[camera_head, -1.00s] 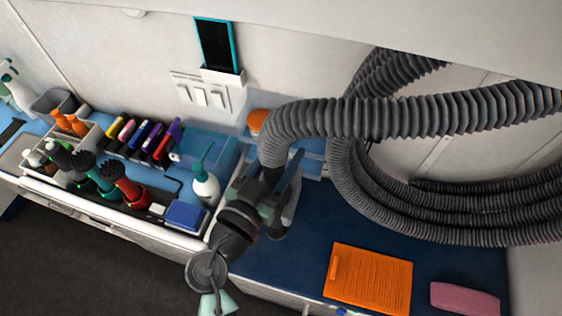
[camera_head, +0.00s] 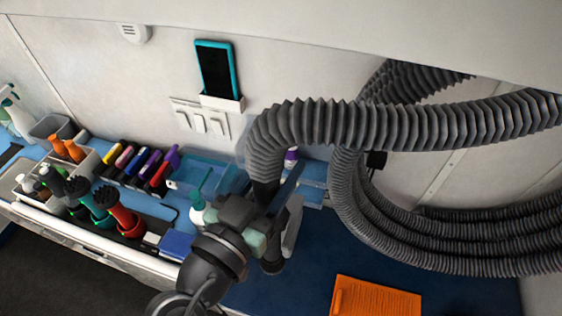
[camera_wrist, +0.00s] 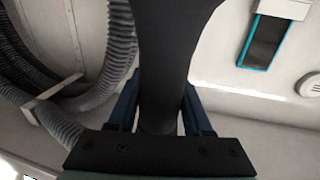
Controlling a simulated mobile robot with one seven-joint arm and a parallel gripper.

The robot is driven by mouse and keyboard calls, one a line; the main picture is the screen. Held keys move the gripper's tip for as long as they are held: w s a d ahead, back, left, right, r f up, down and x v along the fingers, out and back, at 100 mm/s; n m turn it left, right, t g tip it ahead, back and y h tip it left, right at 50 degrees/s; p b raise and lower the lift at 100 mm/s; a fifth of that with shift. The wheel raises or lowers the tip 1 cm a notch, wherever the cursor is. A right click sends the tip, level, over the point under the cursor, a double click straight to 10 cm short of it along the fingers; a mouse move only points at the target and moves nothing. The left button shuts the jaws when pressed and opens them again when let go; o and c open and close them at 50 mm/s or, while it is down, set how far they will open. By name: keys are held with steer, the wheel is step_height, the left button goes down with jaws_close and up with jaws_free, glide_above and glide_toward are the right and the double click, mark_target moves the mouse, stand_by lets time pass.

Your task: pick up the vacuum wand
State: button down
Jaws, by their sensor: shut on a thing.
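The vacuum wand (camera_head: 266,192) is a dark tube joined to a thick grey ribbed hose (camera_head: 400,124). My gripper (camera_head: 277,196) is shut on the wand, just below where the hose bends down to it. In the wrist view the dark wand (camera_wrist: 172,60) runs up the middle between the two blue fingers of my gripper (camera_wrist: 160,112).
Several hose loops (camera_head: 450,235) hang at the right wall. A tray of brushes and bottles (camera_head: 60,208) stands at the left. An orange board (camera_head: 375,298) lies on the blue counter (camera_head: 320,255). A phone (camera_head: 217,70) sits in a wall holder.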

steer(key=s+d+b+v, duration=0.1)
steer(key=d+b+v, duration=0.2)
steer(key=v, duration=1.4)
steer(key=shift+s, duration=0.25)
steer(key=shift+r, duration=0.1)
